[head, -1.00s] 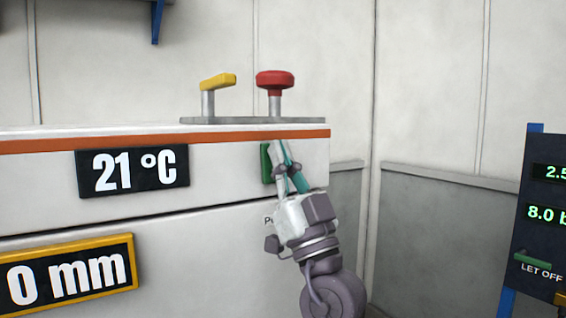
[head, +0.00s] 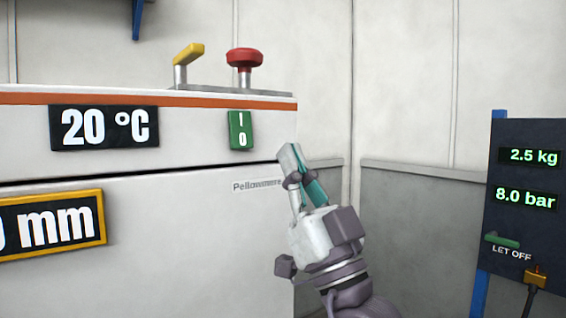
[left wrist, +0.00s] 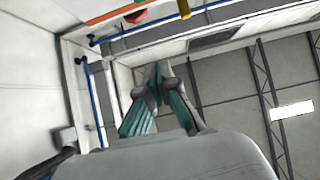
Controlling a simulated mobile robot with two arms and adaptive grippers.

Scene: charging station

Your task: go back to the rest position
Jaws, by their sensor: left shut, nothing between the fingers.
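My left gripper (head: 290,155) is shut and empty in the head view, in front of the right end of the white machine (head: 150,230). It stands apart from the green rocker switch (head: 241,130), to its right and a little below it. The switch face is fully visible, with its I and O marks. In the left wrist view the closed fingers (left wrist: 158,75) point up toward the ceiling. My right gripper is in neither view.
A display (head: 104,127) reads 20 °C. At right is a dark panel (head: 528,180) reading 2.5 kg and 8.0 bar, with a green lever (head: 502,240). Grey wall panels lie between.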

